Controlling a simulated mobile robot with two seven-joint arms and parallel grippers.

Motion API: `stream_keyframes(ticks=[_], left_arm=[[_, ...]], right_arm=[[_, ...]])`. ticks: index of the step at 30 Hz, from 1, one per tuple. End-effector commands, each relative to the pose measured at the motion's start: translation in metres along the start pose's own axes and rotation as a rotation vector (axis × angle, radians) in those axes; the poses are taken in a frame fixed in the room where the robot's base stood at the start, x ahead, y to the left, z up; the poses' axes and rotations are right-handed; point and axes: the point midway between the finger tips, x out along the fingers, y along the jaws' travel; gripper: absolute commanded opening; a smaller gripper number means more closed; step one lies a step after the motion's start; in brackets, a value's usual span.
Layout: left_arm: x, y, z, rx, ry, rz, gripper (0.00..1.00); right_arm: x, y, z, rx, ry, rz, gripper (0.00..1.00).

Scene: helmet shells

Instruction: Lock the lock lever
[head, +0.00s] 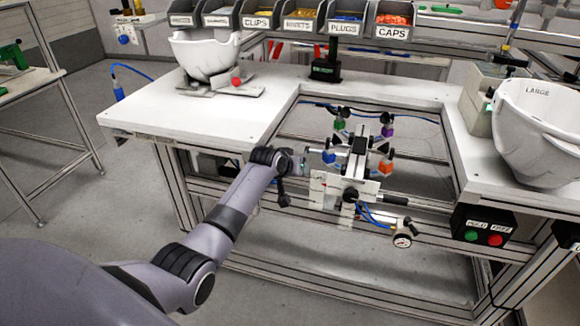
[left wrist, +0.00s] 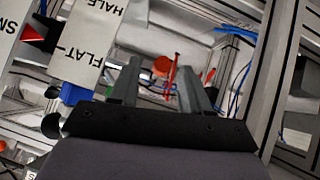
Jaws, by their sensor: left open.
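The clamp fixture (head: 352,165) with blue, green, purple and orange corner pads stands in the bench opening. My left gripper (head: 303,164) is at the fixture's left side, small and partly hidden by its own wrist. In the left wrist view its two fingers (left wrist: 153,88) are apart, with nothing gripped. A thin red bar (left wrist: 173,74) and a round orange-red knob (left wrist: 161,66) show between and beyond the fingertips. I cannot tell for sure whether this is the lock lever. A black handle (head: 394,199) sticks out at the fixture's lower right. My right gripper is not in view.
White labelled plates (left wrist: 88,47) are close at the left of the wrist view. A white helmet shell (head: 205,54) stands on the back left bench, and a larger one (head: 540,130) on the right. A green and red button box (head: 484,231) hangs at the right edge.

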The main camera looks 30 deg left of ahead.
Motion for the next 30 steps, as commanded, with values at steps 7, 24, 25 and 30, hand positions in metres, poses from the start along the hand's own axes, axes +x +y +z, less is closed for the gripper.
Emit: stream_keyframes(ticks=[7,24,25,30], left_arm=[[-0.028,0.000,-0.002,0.001,0.003,0.000,0.47],[-0.062,0.000,-0.001,-0.001,0.001,0.000,0.47],[-0.062,0.000,-0.001,-0.001,0.001,0.000,0.47],[-0.062,0.000,-0.001,-0.001,0.001,0.000,0.47]], right_arm=[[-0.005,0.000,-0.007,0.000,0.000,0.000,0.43],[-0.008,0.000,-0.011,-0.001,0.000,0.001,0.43],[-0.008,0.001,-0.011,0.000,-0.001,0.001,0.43],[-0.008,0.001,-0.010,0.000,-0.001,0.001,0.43]])
